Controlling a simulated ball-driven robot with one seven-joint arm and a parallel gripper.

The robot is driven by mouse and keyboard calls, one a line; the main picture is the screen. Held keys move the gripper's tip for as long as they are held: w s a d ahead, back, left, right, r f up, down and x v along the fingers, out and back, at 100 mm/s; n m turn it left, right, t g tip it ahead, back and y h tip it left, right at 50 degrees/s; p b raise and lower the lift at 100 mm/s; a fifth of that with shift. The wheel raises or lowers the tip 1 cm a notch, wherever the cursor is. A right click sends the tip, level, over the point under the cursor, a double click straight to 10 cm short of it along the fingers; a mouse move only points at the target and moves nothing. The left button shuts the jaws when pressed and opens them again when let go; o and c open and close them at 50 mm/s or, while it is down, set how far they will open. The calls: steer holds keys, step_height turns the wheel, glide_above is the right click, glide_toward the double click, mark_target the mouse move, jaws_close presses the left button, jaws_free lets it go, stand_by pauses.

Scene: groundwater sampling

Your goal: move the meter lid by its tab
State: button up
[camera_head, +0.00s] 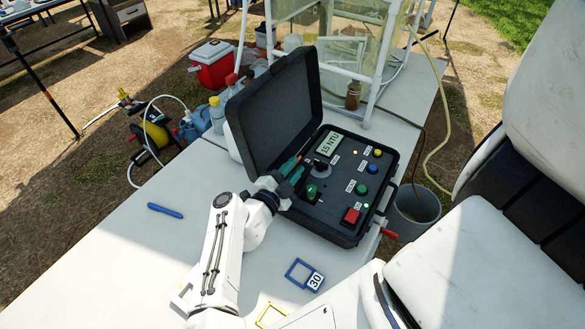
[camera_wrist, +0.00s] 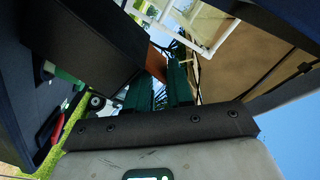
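The meter (camera_head: 345,188) is a black case on the white table, its large hinged lid (camera_head: 277,110) standing open. Its panel has a display reading 15 NTU, a dark round knob and coloured buttons. My gripper (camera_head: 290,168) is low over the panel's left part, close to the open lid. In the wrist view its two green fingers (camera_wrist: 160,88) stand slightly apart. An orange-brown piece (camera_wrist: 157,62), possibly the tab, shows at the fingertips beside a dark block (camera_wrist: 85,40). I cannot tell whether the fingers grip it.
A blue pen (camera_head: 165,211) and a blue frame marked 30 (camera_head: 304,275) lie on the table, with a yellow frame (camera_head: 271,315) near the front. Bottles (camera_head: 217,115) and a clear tank (camera_head: 352,65) stand behind the meter. A grey bucket (camera_head: 415,212) is at right.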

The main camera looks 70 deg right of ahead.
steer(key=b+v, duration=0.2)
steer(key=v, duration=0.8)
steer(key=shift+a+b, duration=0.3)
steer(key=shift+a, duration=0.05)
